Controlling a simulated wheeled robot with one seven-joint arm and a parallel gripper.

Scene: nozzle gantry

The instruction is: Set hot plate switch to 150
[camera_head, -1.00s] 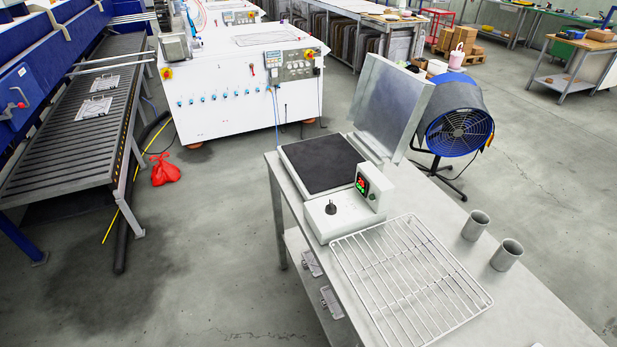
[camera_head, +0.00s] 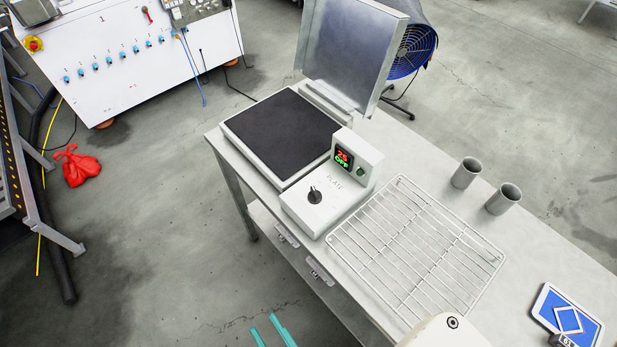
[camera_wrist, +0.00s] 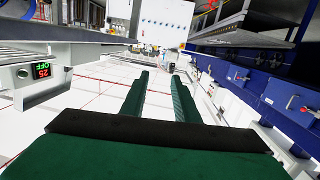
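The hot plate (camera_head: 281,132) has a dark square top in a pale frame and sits on the grey metal table. Its switch, a small black knob (camera_head: 314,195), stands on the pale control box in front of the plate. The display (camera_head: 343,159) beside it reads 25 in red and OFF in green; it also shows upside down in the wrist view (camera_wrist: 40,71). My gripper (camera_head: 272,330) shows two teal fingers at the bottom edge, off the table's left side and away from the knob. In the wrist view its fingers (camera_wrist: 160,82) are apart with nothing between them.
A wire rack (camera_head: 418,245) lies right of the control box. Two grey cups (camera_head: 484,185) stand near the table's far edge. An upright metal panel (camera_head: 348,52) rises behind the plate. A blue-and-white item (camera_head: 567,318) lies at the lower right.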

